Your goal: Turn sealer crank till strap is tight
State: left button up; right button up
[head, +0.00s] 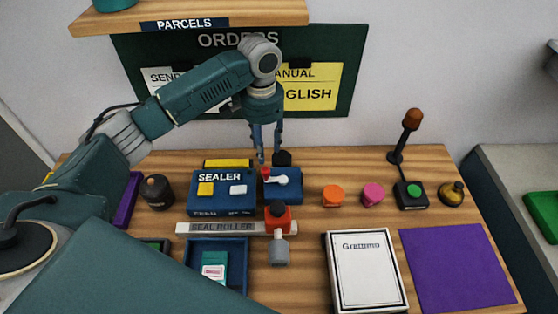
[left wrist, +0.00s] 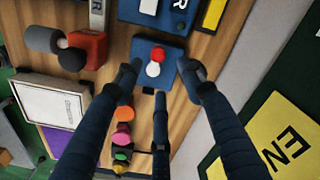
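The sealer (head: 222,203) is a blue box with a yellow and a white button on the table. Beside it on the right is a blue block (head: 300,199) carrying the crank (head: 281,180), a white arm with a red knob (head: 266,172). My left gripper (head: 269,157) points down just above the crank. In the left wrist view its open fingers stand apart on either side of the red knob (left wrist: 158,53) and white hub (left wrist: 153,69), with nothing held. I cannot make out the strap. My right gripper is not in view.
A red block with a grey roller (head: 280,250) stands in front of the crank, by the SEAL ROLLER bar (head: 200,228). Orange (head: 333,196) and pink (head: 373,194) pieces stand to the right. A white framed book (head: 365,270) and purple mat (head: 455,268) lie front right.

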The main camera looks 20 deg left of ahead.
aim_at(265, 168)
pick_arm(q)
jog(key=f+p, duration=0.1)
jog(key=f, duration=0.3)
jog(key=f+p, duration=0.1)
jog(key=f, duration=0.3)
jog(key=shift+s+f, duration=0.2)
jog(key=shift+f, duration=0.7)
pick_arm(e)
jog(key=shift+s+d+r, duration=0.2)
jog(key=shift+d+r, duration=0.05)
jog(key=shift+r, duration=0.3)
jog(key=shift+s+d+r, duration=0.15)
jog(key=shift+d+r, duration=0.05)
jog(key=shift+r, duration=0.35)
pick_arm(q)
grip_shut()
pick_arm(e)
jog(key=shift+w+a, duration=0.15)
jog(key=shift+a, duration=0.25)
